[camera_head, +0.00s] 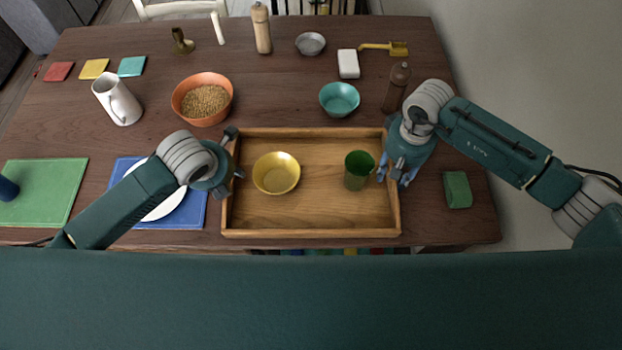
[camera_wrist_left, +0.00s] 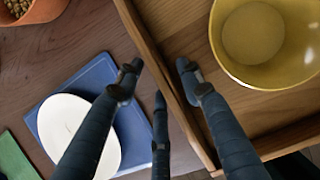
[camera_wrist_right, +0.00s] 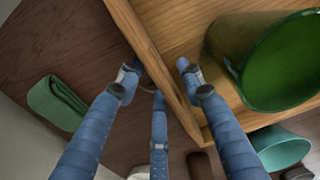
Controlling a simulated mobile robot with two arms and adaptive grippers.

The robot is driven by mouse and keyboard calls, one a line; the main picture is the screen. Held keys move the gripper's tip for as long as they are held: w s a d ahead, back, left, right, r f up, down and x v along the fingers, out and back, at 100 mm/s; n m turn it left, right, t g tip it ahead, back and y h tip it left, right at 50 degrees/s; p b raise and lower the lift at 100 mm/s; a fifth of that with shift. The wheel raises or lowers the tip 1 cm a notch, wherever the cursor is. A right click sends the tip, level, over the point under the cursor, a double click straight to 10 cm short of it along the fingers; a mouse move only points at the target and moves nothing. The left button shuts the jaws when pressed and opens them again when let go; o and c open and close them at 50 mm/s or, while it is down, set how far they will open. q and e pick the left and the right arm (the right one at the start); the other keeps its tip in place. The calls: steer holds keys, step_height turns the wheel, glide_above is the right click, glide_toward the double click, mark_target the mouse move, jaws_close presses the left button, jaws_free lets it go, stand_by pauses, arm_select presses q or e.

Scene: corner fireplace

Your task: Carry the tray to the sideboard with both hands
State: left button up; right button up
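The wooden tray (camera_head: 320,226) lies on the dark table, its long sides running left to right. It holds a yellow bowl (camera_head: 276,173) on its left half and a green cup (camera_head: 357,170) on its right half. My left gripper (camera_head: 236,155) is at the tray's left wall, its fingers apart on either side of the rim (camera_wrist_left: 150,50). My right gripper (camera_head: 393,177) is at the right wall, its fingers likewise spread around the rim (camera_wrist_right: 148,50). Gaps show between fingers and rim in both wrist views. The sideboard is not recognisable in these views.
A white plate lies on a blue mat (camera_head: 197,212) left of the tray.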

arm_select(q)
jaws_close()
arm_select(e)
jaws_close()
arm_select(q)
steer(key=shift+w+r, duration=0.1)
steer(key=shift+r, duration=0.15)
arm_select(e)
steer(key=shift+w+r, duration=0.1)
steer(key=shift+r, duration=0.1)
